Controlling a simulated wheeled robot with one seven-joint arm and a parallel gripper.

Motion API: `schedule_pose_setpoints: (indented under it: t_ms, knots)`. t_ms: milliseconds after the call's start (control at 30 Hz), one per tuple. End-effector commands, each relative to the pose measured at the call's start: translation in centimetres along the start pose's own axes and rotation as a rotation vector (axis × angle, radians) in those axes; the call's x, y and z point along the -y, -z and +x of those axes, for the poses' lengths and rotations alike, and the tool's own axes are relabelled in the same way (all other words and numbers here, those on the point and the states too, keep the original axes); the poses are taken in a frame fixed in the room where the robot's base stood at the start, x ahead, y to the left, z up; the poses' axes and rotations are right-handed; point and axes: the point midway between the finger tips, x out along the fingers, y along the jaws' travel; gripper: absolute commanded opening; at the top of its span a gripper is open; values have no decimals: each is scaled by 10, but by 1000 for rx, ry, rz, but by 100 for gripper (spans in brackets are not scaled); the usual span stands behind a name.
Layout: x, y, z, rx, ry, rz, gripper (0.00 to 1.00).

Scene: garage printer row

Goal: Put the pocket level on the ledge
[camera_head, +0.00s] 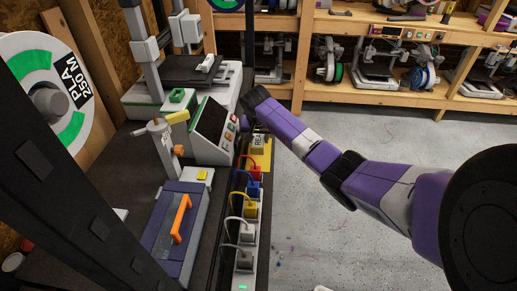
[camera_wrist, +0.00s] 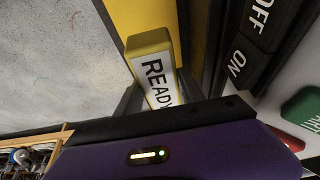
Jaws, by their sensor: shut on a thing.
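My gripper (camera_wrist: 158,95) is shut on a yellow block with a white face marked READY (camera_wrist: 150,47), which sits between its two dark fingers. The block also shows in the head view (camera_head: 257,142), just below the dark end of my arm, by a yellow plate (camera_head: 265,158). I cannot tell for sure that this block is the pocket level, or whether it touches the plate. Another yellow piece (camera_head: 177,117) shows by the grey printer. The yellow plate also shows behind the block in the wrist view (camera_wrist: 201,30); whether it is the ledge is unclear.
A power strip with coloured plugs (camera_head: 246,208) runs along the bench edge. The grey printer (camera_head: 212,130) with buttons stands close left of my gripper. A blue-lidded box with an orange handle (camera_head: 180,218) lies nearer. Open floor (camera_head: 335,235) is to the right.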

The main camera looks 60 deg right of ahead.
Motion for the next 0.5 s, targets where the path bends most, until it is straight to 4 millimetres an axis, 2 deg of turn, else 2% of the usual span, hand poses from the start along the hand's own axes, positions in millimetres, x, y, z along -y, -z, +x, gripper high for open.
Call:
schedule_pose_setpoints:
  t_ms: [167,400,500]
  knots:
    - [0,-5,12,-1,-1,1,0]
    - [0,-17,42,0,-1,0,0]
    - [0,-18,46,-2,1,1,0]
